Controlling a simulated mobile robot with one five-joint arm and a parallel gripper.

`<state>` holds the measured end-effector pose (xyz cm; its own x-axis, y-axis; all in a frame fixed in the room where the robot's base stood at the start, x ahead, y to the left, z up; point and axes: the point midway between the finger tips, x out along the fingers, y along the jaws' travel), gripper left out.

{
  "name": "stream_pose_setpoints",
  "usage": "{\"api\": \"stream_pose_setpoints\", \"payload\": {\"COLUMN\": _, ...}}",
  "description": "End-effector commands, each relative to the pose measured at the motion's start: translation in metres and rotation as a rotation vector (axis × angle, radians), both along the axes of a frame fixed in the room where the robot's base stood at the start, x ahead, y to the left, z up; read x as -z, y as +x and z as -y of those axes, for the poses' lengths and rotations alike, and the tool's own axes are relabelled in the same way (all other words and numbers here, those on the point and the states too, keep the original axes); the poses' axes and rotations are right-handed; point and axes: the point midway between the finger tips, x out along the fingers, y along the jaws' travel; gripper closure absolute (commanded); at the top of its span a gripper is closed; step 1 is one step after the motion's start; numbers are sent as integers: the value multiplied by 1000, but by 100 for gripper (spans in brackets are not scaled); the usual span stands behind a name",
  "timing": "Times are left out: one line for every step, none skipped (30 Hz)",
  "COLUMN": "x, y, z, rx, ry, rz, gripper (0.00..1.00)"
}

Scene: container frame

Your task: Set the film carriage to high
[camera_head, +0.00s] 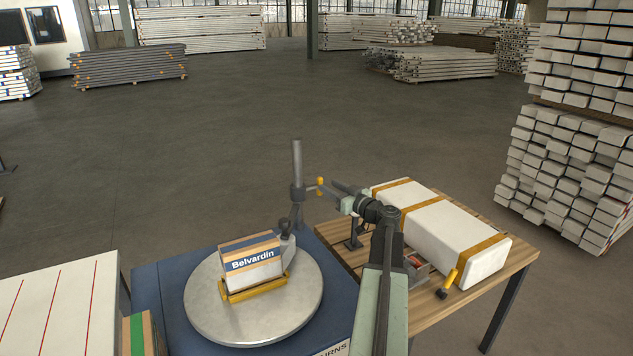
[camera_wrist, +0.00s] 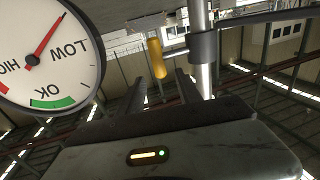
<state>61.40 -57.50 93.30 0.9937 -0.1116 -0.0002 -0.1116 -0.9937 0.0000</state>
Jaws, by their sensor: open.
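The film carriage (camera_head: 297,193) is a dark collar on an upright grey mast (camera_head: 297,160) behind the turntable. It sits around the middle of the visible mast. A yellow handle (camera_head: 320,184) sticks out from its right side. In the wrist view the collar (camera_wrist: 203,47) is around the mast, and the yellow handle (camera_wrist: 156,58) appears in line with the gap between my fingers. My gripper (camera_head: 337,190) is open, just right of the handle; its fingers (camera_wrist: 160,88) show no clear contact with it. The carriage's height marks cannot be read.
A round dial (camera_wrist: 40,70) marked LOW, OK and HIGH has a red needle. The turntable (camera_head: 210,310) carries a yellow pallet (camera_head: 255,292) with a "Belvardin" box (camera_head: 250,262). A wooden table (camera_head: 435,312) at right holds a long white package (camera_head: 450,240).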

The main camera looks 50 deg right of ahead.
Motion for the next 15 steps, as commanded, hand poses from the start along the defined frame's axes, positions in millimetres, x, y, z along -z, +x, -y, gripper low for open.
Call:
{"api": "stream_pose_setpoints", "payload": {"x": 0, "y": 10, "z": 1, "rx": -3, "ry": 0, "rz": 0, "gripper": 59}}
{"api": "stream_pose_setpoints", "payload": {"x": 0, "y": 15, "z": 2, "rx": -3, "ry": 0, "rz": 0, "gripper": 59}}
{"api": "stream_pose_setpoints", "payload": {"x": 0, "y": 22, "z": 4, "rx": -2, "ry": 0, "rz": 0, "gripper": 59}}
{"api": "stream_pose_setpoints", "payload": {"x": 0, "y": 28, "z": 4, "rx": -2, "ry": 0, "rz": 0, "gripper": 59}}
{"api": "stream_pose_setpoints", "payload": {"x": 0, "y": 35, "z": 5, "rx": -3, "ry": 0, "rz": 0, "gripper": 59}}
{"api": "stream_pose_setpoints", "payload": {"x": 0, "y": 43, "z": 5, "rx": -3, "ry": 0, "rz": 0, "gripper": 59}}
{"api": "stream_pose_setpoints", "payload": {"x": 0, "y": 48, "z": 6, "rx": -2, "ry": 0, "rz": 0, "gripper": 59}}
{"api": "stream_pose_setpoints", "payload": {"x": 0, "y": 53, "z": 7, "rx": -2, "ry": 0, "rz": 0, "gripper": 59}}
{"api": "stream_pose_setpoints", "payload": {"x": 0, "y": 58, "z": 7, "rx": -2, "ry": 0, "rz": 0, "gripper": 59}}
{"api": "stream_pose_setpoints", "payload": {"x": 0, "y": 61, "z": 7, "rx": -2, "ry": 0, "rz": 0, "gripper": 59}}
{"api": "stream_pose_setpoints", "payload": {"x": 0, "y": 63, "z": 7, "rx": -2, "ry": 0, "rz": 0, "gripper": 59}}
{"api": "stream_pose_setpoints", "payload": {"x": 0, "y": 65, "z": 7, "rx": -1, "ry": 0, "rz": 0, "gripper": 59}}
{"api": "stream_pose_setpoints", "payload": {"x": 0, "y": 65, "z": 7, "rx": -1, "ry": 0, "rz": 0, "gripper": 59}}
{"api": "stream_pose_setpoints", "payload": {"x": 0, "y": 65, "z": 7, "rx": 0, "ry": 0, "rz": 0, "gripper": 59}}
{"api": "stream_pose_setpoints", "payload": {"x": 0, "y": 65, "z": 7, "rx": 0, "ry": 0, "rz": 0, "gripper": 59}}
